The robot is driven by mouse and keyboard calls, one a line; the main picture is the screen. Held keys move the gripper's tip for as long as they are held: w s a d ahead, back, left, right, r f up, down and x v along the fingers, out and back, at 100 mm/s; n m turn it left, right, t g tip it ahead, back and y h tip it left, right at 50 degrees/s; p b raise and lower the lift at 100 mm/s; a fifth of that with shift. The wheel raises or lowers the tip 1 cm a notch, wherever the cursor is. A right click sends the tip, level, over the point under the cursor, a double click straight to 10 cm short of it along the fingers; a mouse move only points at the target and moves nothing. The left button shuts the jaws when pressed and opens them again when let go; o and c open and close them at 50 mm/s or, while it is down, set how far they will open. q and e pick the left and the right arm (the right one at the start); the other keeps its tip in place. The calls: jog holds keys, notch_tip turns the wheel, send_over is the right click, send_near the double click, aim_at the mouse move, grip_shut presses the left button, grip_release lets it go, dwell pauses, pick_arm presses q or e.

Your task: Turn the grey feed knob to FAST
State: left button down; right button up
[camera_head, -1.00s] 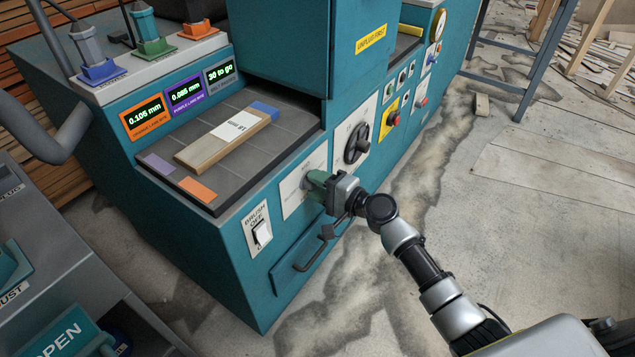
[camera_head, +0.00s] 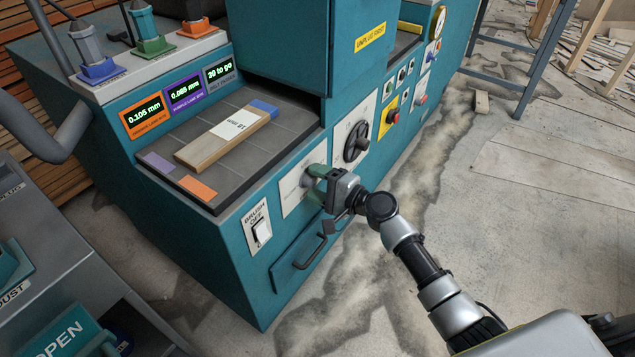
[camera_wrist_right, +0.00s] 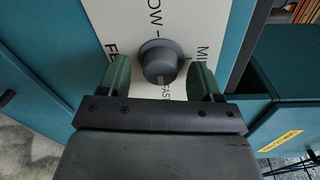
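The grey feed knob (camera_wrist_right: 160,62) sits on a white dial plate (camera_wrist_right: 135,12) on the teal machine's front. In the right wrist view, a small pale mark on the knob's lower edge points down at the partly covered FAST lettering. My right gripper (camera_wrist_right: 160,78) is open, one green finger on each side of the knob with a visible gap to both. In the head view, the right gripper (camera_head: 318,182) is at the same dial plate (camera_head: 292,192) and hides part of the knob. My left gripper is not in view.
A black rotary handle (camera_head: 356,142) is on the plate to the right. A brush switch (camera_head: 262,232) is to the left, and a drawer handle (camera_head: 311,252) below. A labelled wooden strip (camera_head: 225,138) lies on the machine bed.

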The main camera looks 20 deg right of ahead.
jog(key=shift+s, duration=0.1)
jog(key=v, duration=1)
jog(key=shift+s+d, duration=0.2)
jog(key=shift+d, duration=0.05)
